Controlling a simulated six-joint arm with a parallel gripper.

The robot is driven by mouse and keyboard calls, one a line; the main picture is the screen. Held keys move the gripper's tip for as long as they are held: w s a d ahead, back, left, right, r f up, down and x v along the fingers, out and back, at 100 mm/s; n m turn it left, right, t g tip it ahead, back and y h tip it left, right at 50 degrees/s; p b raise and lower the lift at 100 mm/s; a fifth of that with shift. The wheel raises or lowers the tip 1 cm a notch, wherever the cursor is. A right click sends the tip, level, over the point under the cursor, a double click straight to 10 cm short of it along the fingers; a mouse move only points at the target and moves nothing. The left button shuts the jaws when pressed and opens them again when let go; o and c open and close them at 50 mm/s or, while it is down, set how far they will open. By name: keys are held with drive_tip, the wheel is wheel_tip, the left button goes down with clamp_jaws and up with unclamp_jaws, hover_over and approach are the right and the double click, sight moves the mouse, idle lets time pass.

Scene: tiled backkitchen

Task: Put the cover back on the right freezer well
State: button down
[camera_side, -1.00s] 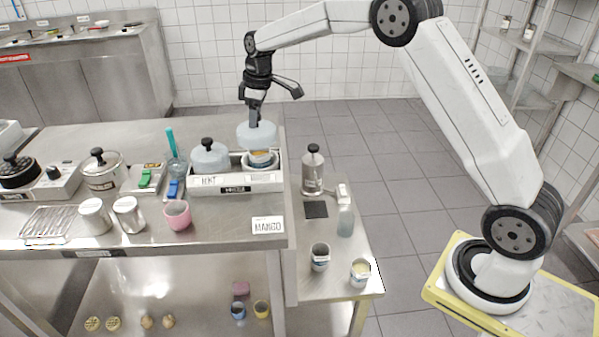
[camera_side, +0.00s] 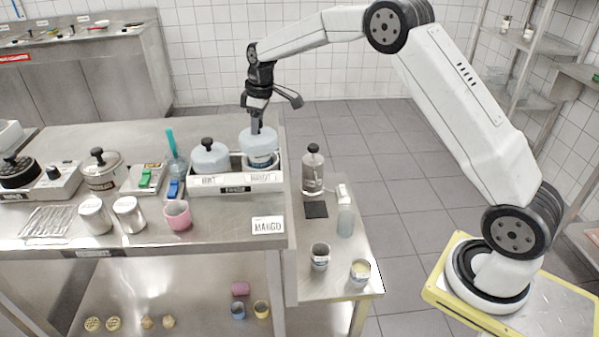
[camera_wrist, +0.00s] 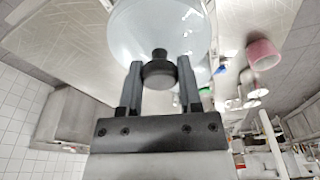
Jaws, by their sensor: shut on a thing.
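The freezer box (camera_side: 235,188) stands on the steel counter with two wells. A pale blue cover with a black knob (camera_side: 209,158) sits on the left well. My gripper (camera_side: 256,128) is shut on the knob of the second pale blue cover (camera_side: 258,145), which is at the right well. In the wrist view my gripper (camera_wrist: 158,72) has its fingers on both sides of the black knob, with the cover (camera_wrist: 135,30) beneath.
A MANGO card (camera_side: 268,226) lies at the counter's front right. A pink cup (camera_side: 177,215) and metal cups (camera_side: 129,214) stand in front of the box.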

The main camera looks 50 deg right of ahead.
sight(258, 136)
drive_tip(key=shift+f, duration=1.9)
drive_tip(key=shift+f, duration=0.15)
idle(1.0)
unclamp_jaws()
idle(0.6)
drive_tip(key=shift+r, duration=3.5)
